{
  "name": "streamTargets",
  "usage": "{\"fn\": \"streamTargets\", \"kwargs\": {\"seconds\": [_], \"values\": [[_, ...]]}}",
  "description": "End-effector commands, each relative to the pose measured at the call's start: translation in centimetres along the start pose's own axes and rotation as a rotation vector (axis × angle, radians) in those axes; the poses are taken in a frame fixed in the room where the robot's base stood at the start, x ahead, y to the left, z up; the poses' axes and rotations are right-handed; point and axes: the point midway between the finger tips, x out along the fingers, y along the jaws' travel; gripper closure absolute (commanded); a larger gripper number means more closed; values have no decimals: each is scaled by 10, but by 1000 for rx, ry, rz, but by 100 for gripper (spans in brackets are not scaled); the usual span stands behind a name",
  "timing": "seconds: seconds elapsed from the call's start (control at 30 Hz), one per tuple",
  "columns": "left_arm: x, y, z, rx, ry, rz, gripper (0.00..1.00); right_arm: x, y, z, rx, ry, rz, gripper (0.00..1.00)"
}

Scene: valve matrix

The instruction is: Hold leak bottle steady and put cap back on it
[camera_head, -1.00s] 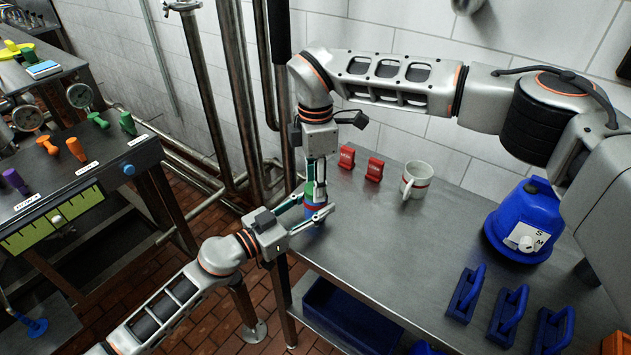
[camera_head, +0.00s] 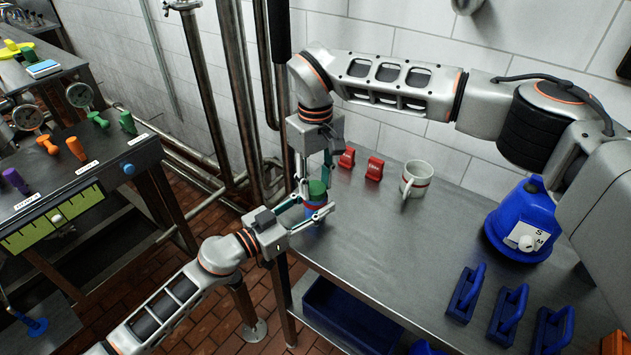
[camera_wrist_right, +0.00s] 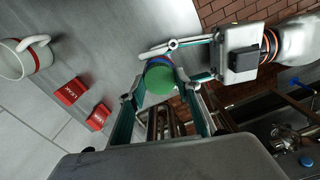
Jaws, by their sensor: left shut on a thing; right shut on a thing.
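The leak bottle (camera_head: 313,208) has a blue body with a red band and stands upright near the left edge of the steel table. My left gripper (camera_head: 314,211) comes in from the side and is shut around the bottle's body. The green cap (camera_head: 317,187) is at the top of the bottle; I cannot tell whether it is seated or threaded. My right gripper (camera_head: 316,180) points down from above and is shut on the cap. In the right wrist view the green cap (camera_wrist_right: 160,80) lies between its fingertips, covering most of the bottle.
Two red blocks (camera_head: 375,168) and a white mug (camera_head: 416,179) stand behind on the steel table (camera_head: 400,240). A blue container (camera_head: 525,220) and several blue handled tools (camera_head: 466,294) are at the right. Vertical pipes (camera_head: 240,90) rise close to the left.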

Motion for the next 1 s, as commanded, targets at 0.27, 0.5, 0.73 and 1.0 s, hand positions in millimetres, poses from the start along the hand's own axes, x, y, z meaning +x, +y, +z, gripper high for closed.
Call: {"fn": "streamTargets", "kwargs": {"seconds": [0.27,0.5,0.73,1.0], "values": [[0,0,1,0,-1,-1,100,0,0,0,-2,0,0,50],[0,0,1,0,-1,0,100,-1,0,0,-3,1,0,50],[0,0,1,0,-1,0,100,-22,0,-1,-4,3,0,50],[0,0,1,0,-1,0,100,-46,0,0,-3,0,0,50]]}}
